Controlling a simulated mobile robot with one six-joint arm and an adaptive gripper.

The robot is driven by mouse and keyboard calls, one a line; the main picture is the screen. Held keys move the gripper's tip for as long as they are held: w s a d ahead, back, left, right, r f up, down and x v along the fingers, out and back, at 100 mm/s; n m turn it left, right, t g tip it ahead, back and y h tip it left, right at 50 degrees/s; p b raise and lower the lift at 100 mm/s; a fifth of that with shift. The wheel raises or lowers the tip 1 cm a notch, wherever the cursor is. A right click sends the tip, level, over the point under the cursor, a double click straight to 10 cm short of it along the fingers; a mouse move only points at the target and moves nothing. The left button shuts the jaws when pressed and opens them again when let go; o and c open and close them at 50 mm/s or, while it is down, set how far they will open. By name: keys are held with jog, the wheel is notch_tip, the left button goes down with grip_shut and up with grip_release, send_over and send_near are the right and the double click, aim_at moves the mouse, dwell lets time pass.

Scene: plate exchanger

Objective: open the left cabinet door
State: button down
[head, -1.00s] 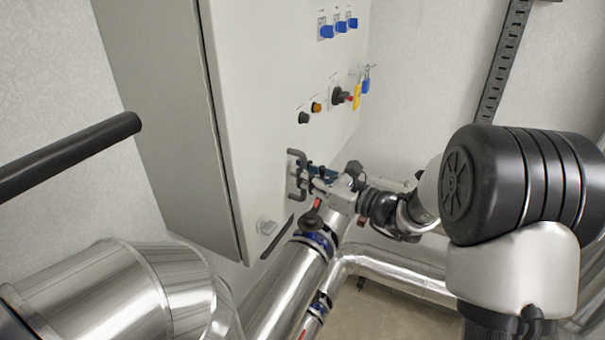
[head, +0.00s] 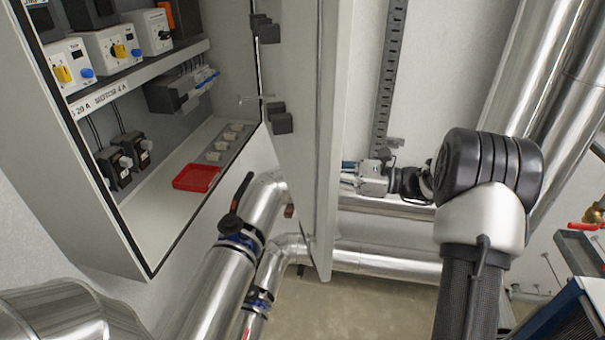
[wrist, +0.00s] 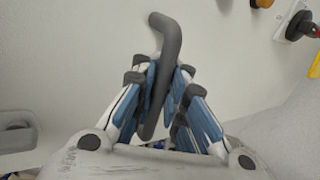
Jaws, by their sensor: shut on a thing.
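The cabinet door (head: 318,140) stands swung wide open, seen nearly edge-on in the head view. Its outer face (wrist: 85,60) fills much of the wrist view. The grey door handle (wrist: 163,75) runs between the blue-padded fingers of my gripper (wrist: 168,100), which is shut on it. In the head view my gripper (head: 352,178) is at the door's far side, and the door hides its fingertips and the handle. The open cabinet (head: 75,215) shows its inside on the left.
Inside the cabinet are a red tray (head: 196,178), switches and breakers on a shelf (head: 140,75). Shiny pipes (head: 215,280) with a black-handled valve (head: 238,200) run below. Another pipe (head: 385,262) runs behind the door's lower end. Floor shows at bottom centre.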

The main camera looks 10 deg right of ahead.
jog(key=shift+a+r, duration=0.1)
jog(key=shift+a, duration=0.65)
jog(key=shift+d, duration=0.4)
jog(key=c, duration=2.2)
grip_release()
jog(key=shift+d, duration=0.15)
jog(key=o, duration=0.4)
jog(key=shift+s+a, duration=0.2)
jog(key=shift+o, duration=0.8)
jog(key=shift+w+d, duration=0.1)
jog(key=v, duration=1.2)
